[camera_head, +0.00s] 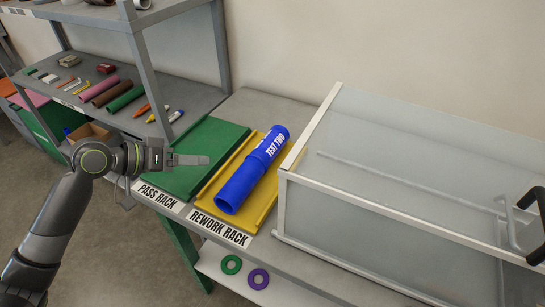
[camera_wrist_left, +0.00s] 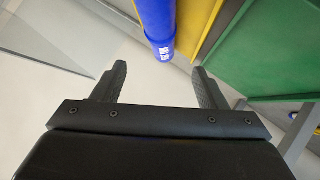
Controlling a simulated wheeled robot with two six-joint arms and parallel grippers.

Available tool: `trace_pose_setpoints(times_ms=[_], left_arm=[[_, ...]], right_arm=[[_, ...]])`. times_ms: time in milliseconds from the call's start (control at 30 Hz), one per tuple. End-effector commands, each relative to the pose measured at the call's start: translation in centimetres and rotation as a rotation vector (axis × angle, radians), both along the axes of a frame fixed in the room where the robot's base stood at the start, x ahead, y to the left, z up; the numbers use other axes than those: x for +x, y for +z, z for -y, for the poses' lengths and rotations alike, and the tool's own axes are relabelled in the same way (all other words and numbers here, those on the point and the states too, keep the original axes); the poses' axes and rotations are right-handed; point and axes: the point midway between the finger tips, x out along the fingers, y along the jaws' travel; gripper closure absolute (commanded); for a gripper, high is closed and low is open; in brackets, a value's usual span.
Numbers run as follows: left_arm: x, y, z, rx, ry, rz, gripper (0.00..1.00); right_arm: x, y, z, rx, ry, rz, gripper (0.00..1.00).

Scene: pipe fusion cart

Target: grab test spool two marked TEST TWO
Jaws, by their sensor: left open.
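The blue test spool (camera_head: 252,171) with white lettering TEST TWO lies on the yellow rework rack (camera_head: 265,210), its near end toward the front label. My left gripper (camera_head: 204,160) is over the green pass rack (camera_head: 190,182), to the left of the spool and apart from it. In the left wrist view the left gripper (camera_wrist_left: 159,82) has its fingers spread and nothing between them. The spool's blue end (camera_wrist_left: 160,45) shows just beyond the fingertips there, between them in the picture. My right gripper is not in view.
A clear-walled case (camera_head: 400,170) with a pale frame stands right of the rework rack. A grey shelf (camera_head: 110,95) at left holds coloured pipes and markers. Green and purple rings (camera_head: 258,279) lie on a lower ledge. A shelf post stands behind my left gripper.

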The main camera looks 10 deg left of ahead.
Motion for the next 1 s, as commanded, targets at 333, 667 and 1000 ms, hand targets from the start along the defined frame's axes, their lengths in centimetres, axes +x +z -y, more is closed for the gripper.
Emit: trace_pose_setpoints(times_ms=[333, 667, 1000], left_arm=[[1.9, -1.6, 2.6, -0.008, -0.003, -0.001, 0.34], [4.6, -4.1, 5.9, -0.006, -0.003, -0.003, 0.34], [6.5, -6.0, 8.2, -0.002, -0.003, -0.001, 0.34]], right_arm=[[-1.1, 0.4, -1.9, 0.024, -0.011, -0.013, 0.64], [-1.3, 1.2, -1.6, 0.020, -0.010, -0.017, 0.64], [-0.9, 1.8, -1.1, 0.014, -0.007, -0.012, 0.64]])
